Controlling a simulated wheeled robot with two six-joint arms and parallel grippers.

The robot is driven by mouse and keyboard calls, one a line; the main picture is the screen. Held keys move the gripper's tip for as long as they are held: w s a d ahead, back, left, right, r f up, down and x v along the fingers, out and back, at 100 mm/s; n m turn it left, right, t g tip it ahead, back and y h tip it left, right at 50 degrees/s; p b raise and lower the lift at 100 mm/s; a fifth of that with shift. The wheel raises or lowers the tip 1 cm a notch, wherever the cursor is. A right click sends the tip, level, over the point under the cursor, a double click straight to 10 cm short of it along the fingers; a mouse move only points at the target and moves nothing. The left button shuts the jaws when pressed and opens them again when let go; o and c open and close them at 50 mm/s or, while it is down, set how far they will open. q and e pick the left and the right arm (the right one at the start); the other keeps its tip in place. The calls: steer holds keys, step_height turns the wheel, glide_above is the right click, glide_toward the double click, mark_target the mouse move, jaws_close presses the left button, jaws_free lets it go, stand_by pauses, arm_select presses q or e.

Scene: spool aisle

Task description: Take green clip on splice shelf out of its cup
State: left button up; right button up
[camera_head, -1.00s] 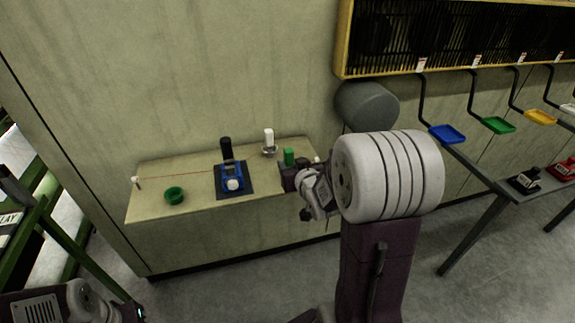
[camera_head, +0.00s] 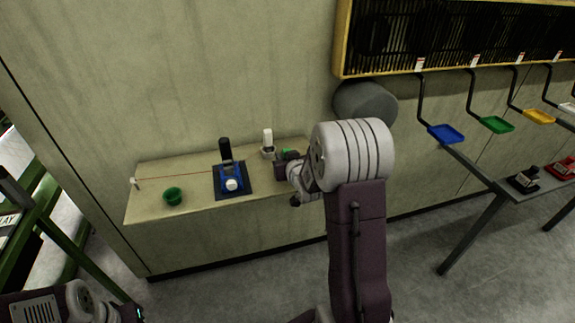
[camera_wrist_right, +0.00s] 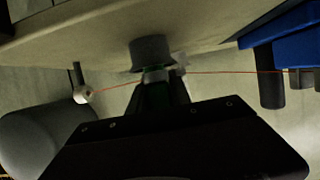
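The green clip (camera_head: 289,152) stands at the right part of the splice shelf (camera_head: 205,205), partly hidden behind my right gripper (camera_head: 282,166). In the right wrist view, dark fingers of the right gripper (camera_wrist_right: 158,92) lie on both sides of the dim green clip (camera_wrist_right: 155,95). The clip lines up with a dark grey cup (camera_wrist_right: 152,50) against the shelf. I cannot tell whether the fingers press on it, or how deep it sits in the cup. My left gripper (camera_head: 135,313) shows only partly at the bottom left, its fingers unclear.
A white clip (camera_head: 267,137) stands in a grey cup beside the green one. A blue device (camera_head: 229,174) on a dark mat, a black upright part (camera_head: 225,150), a green bowl (camera_head: 173,195) and a thin red line (camera_head: 175,175) occupy the shelf. A grey cylinder (camera_head: 365,103) is on the wall.

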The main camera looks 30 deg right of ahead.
jaws_close()
steer(key=shift+r, duration=0.2)
step_height(320, 180, up, 4)
steer(key=shift+r+p, duration=0.1)
steer(key=shift+p, duration=0.55)
steer(key=s+d+r+p, duration=0.4)
steer(key=s+d+r, duration=0.2)
steer(key=s+d, duration=0.2)
steer(key=shift+s+r, duration=0.2)
steer(key=shift+s, duration=0.05)
